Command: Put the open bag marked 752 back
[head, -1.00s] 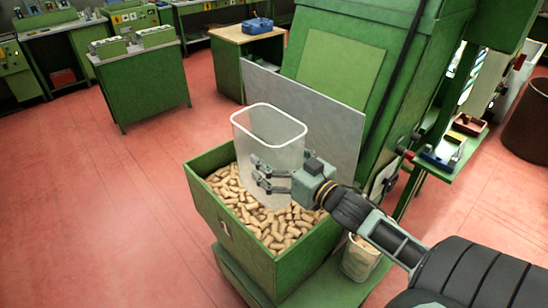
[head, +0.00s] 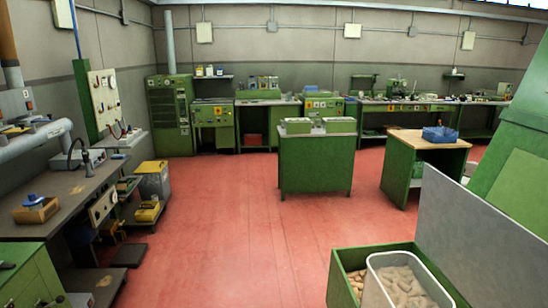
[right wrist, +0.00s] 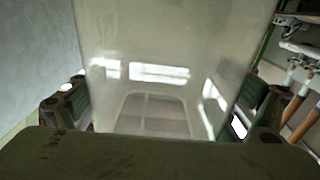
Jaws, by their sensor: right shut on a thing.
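No bag marked 752 shows in the current views. A clear plastic tub with a white rim (head: 372,262) is at the bottom right of the head view, over the green cork bin (head: 340,285). Corks show inside its rim; I cannot tell whether they lie in it or show through it. In the right wrist view the tub's translucent wall (right wrist: 160,50) fills the middle. My right gripper (right wrist: 165,108) is shut on the tub, a finger at each side. The right gripper is outside the head view. My left gripper is not in view.
A grey panel (head: 455,235) stands beside the bin, with a green machine (head: 520,185) behind it. A green cabinet (head: 316,165) and a wood-topped desk (head: 420,150) stand farther back. A workbench (head: 60,205) lines the left. The red floor (head: 230,235) between is open.

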